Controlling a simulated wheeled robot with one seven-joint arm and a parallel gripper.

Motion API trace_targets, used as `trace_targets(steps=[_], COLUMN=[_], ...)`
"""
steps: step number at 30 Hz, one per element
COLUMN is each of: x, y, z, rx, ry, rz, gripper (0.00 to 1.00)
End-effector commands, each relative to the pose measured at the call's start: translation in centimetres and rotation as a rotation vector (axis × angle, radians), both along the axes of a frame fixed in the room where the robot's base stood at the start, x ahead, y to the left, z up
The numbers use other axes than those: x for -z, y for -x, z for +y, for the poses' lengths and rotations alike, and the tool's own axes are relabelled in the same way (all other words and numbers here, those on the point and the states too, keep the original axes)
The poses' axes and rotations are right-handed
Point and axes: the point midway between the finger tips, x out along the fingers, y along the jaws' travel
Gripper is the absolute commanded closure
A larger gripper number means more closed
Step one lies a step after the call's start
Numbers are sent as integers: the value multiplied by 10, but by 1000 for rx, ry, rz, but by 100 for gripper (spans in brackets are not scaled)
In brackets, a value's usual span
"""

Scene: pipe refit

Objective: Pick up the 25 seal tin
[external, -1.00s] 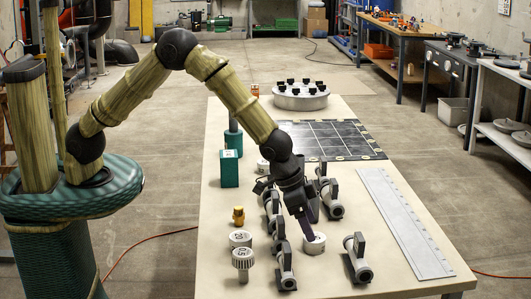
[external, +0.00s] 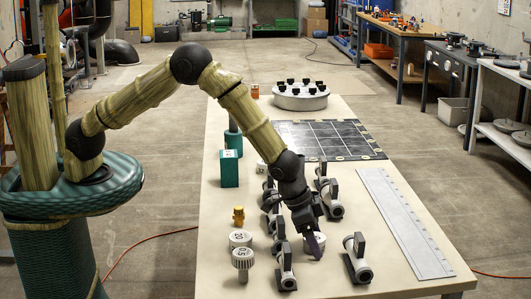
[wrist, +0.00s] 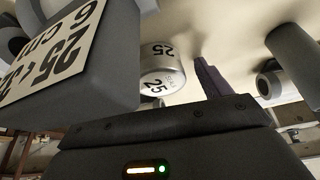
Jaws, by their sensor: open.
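The 25 seal tin (wrist: 162,70) is a short, pale round tin in the wrist view, with "25" on its top and on its side. It stands upright on the table (external: 222,275). My gripper (external: 315,244) is open and low over the table at the tin. One dark purple finger (wrist: 207,78) shows just to the right of the tin in the wrist view; the other finger cannot be made out. In the external view the gripper hides most of the tin. I cannot tell whether a finger touches it.
A grey block with a "25" label (wrist: 50,50) is very close at the left of the wrist view. Grey valve-like fittings stand on both sides in the external view, one at left (external: 286,266) and one at right (external: 357,259). Other pale tins (external: 240,238) stand farther left.

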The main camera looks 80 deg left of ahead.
Motion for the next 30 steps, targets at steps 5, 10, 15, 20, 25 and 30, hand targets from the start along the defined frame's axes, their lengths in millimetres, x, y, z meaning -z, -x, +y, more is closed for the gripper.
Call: trace_targets(steps=[5,10,15,20,25,30], x=[0,0,0,-6,-28,-62], y=[0,0,0,0,-1,-1], z=[0,0,0,0,0,0], rx=[0,0,0,-1,-1,-2], ry=[0,0,0,1,2,2], rz=[0,0,0,-2,-4,-5], gripper=[43,72,72,72,72,72])
